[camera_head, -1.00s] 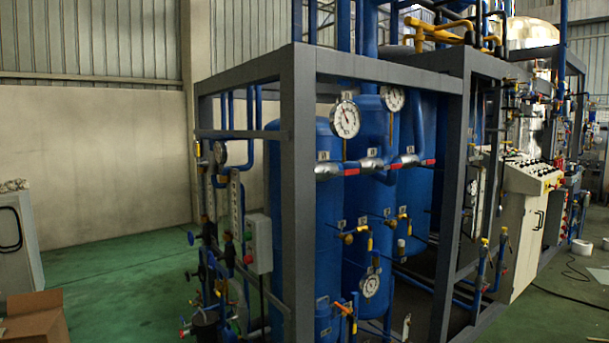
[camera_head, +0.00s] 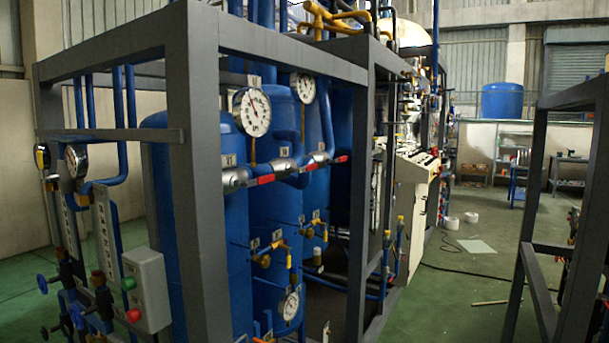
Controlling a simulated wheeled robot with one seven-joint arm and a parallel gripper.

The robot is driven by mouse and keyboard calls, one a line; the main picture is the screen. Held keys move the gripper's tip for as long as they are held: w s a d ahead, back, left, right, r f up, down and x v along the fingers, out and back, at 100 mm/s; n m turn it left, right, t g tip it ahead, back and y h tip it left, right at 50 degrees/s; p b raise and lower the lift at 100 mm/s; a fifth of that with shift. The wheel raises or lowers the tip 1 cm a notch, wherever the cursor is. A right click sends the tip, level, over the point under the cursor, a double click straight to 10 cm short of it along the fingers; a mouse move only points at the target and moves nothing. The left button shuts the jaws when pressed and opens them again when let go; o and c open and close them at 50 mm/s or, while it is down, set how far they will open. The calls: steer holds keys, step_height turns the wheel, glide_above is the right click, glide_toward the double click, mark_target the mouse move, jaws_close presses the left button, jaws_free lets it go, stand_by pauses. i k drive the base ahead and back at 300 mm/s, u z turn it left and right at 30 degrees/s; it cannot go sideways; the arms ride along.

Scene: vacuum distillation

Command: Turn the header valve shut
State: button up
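The header valve cannot be singled out for certain. Yellow-handled valves (camera_head: 272,248) sit lower on the tanks. Blue round handwheels (camera_head: 43,284) are at the lower left. My gripper is not in this view.
A grey steel frame (camera_head: 198,170) stands between me and the tanks, with an upright post close in front. A grey control box (camera_head: 146,290) is at the lower left. Another dark frame (camera_head: 527,262) stands at the right. Green floor (camera_head: 460,300) between them is mostly clear.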

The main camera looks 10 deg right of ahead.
mark_target(265, 179)
steer(key=z, duration=0.3)
steer(key=i, duration=0.9)
steer(key=u, duration=0.1)
